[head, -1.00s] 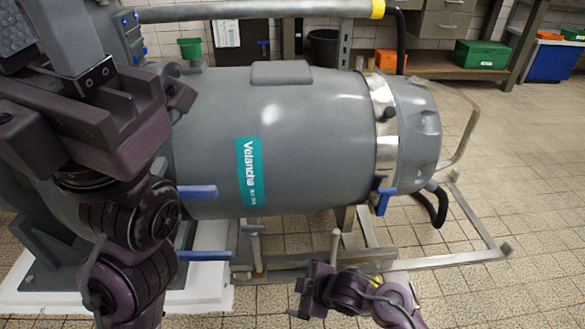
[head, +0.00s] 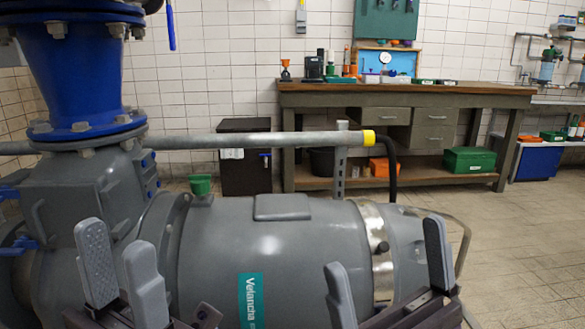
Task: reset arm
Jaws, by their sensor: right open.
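My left gripper (head: 115,240) shows at the lower left in the head view, its two grey fingers pointing up. A narrow gap shows between them, with nothing in it, so it is partly open. My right gripper (head: 384,243) shows at the lower right, its fingers wide apart and empty. Both stand in front of the big grey motor (head: 290,238), one towards each end of it. The lower parts of both arms are cut off by the bottom edge.
A blue pipe flange (head: 75,75) rises from the grey pump housing at the left. A horizontal grey pipe (head: 250,140) with a yellow end runs behind the motor. A workbench (head: 400,97) with tools stands at the back. Open tiled floor (head: 510,240) lies at the right.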

